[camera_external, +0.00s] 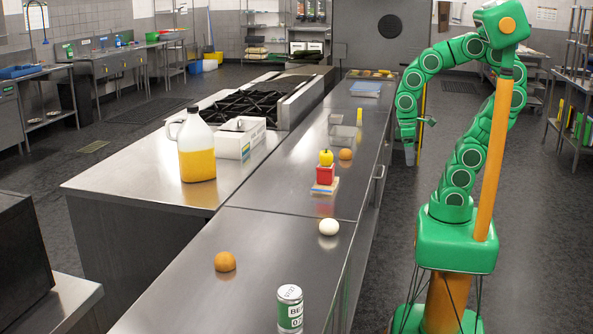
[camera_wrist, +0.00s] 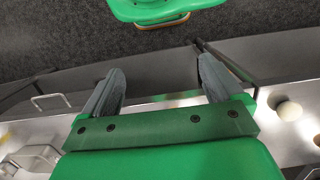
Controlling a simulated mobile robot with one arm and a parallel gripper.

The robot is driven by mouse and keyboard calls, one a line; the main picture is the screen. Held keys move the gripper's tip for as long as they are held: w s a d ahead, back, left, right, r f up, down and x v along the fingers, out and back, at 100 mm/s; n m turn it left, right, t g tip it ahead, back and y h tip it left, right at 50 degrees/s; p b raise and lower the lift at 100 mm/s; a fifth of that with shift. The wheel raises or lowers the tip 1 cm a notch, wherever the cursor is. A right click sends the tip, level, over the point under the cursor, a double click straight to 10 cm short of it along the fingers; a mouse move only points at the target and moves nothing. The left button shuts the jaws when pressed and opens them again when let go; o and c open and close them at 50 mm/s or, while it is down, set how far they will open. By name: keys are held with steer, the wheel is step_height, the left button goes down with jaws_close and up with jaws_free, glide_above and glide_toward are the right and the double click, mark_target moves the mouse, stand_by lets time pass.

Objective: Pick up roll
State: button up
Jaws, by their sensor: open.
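Two round brown-orange items that look like a roll or an orange lie on the steel counter; I cannot tell which is the roll. One (camera_external: 225,261) is on the near counter at the left, and the other (camera_external: 345,154) is farther back, beside a small stack. My gripper (camera_external: 409,156) hangs pointing down at the counter's right side, apart from both. In the wrist view my gripper (camera_wrist: 160,78) is open, with nothing between its fingers. A pale round item (camera_wrist: 289,111) shows at the right of that view.
A white ball (camera_external: 328,227) and a green-white can (camera_external: 290,309) stand on the near counter. A yellow apple (camera_external: 326,158) tops a red block (camera_external: 325,175). Clear containers (camera_external: 343,133) lie farther back. A jug (camera_external: 196,150) and white box (camera_external: 240,138) stand left.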

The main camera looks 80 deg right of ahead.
steer(key=w+a+m+g+y, duration=0.1)
steer(key=w+a+m+y, duration=0.65)
steer(key=w+a, duration=2.1)
steer(key=m+y, duration=0.6)
steer(key=m, duration=0.2)
glide_toward(226, 253)
steer(key=shift+s+f+t, duration=0.4)
steer(key=shift+f, duration=0.1)
steer(key=shift+w+a+f+m, duration=0.3)
steer(key=shift+a+f+m, duration=0.15)
steer(key=shift+a+f, duration=0.1)
steer(key=shift+r+x, duration=0.2)
steer(key=shift+x, duration=1.65)
steer(key=shift+r+x, duration=0.25)
steer(key=shift+x, duration=1.6)
steer(key=shift+s+a+f, duration=0.1)
steer(key=shift+a, duration=0.05)
steer(key=c, duration=1.1)
